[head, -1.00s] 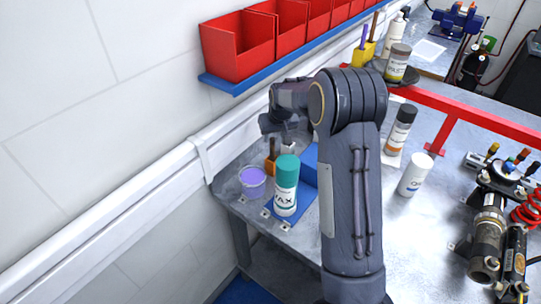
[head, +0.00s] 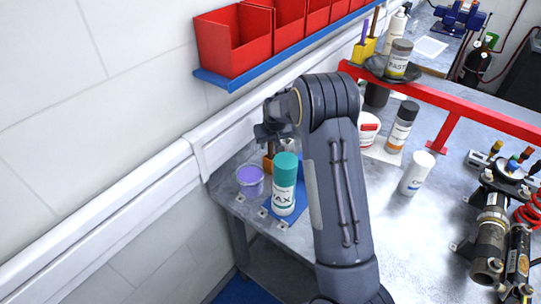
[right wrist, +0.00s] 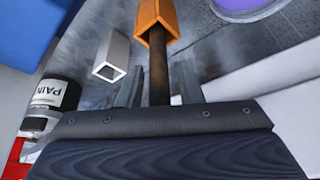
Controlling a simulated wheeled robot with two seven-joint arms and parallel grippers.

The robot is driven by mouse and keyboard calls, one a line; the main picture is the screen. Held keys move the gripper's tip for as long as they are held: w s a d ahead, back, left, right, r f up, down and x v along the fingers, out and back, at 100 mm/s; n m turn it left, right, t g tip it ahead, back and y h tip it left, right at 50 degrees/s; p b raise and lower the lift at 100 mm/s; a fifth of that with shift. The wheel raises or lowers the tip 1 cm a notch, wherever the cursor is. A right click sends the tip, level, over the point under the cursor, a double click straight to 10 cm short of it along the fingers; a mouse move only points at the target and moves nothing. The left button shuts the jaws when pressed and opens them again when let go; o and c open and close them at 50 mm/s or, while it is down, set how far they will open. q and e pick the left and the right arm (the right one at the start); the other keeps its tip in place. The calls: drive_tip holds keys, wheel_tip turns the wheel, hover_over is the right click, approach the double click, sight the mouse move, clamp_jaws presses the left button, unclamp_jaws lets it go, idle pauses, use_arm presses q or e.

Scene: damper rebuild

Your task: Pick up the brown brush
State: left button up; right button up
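The brown brush (right wrist: 158,72) shows in the right wrist view as a dark brown handle rising from a small orange holder (right wrist: 157,17). In the head view the orange holder (head: 267,164) stands on the bench behind the teal-capped wax can, and the brush is mostly hidden by my gripper. My right gripper (right wrist: 159,88) is open, with one finger on each side of the handle and gaps that seem to remain. In the head view my right gripper (head: 272,138) is just above the holder. My left gripper is not in view.
The wax can (head: 284,186) and a tub of purple stuff (head: 250,181) stand close in front of the holder. A white square holder (right wrist: 111,56) is beside it in the wrist view. Red bins (head: 235,45) on a blue shelf hang above. A white bottle (head: 417,174) stands right.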

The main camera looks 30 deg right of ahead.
drive_tip(key=shift+w+f, duration=0.1)
clamp_jaws()
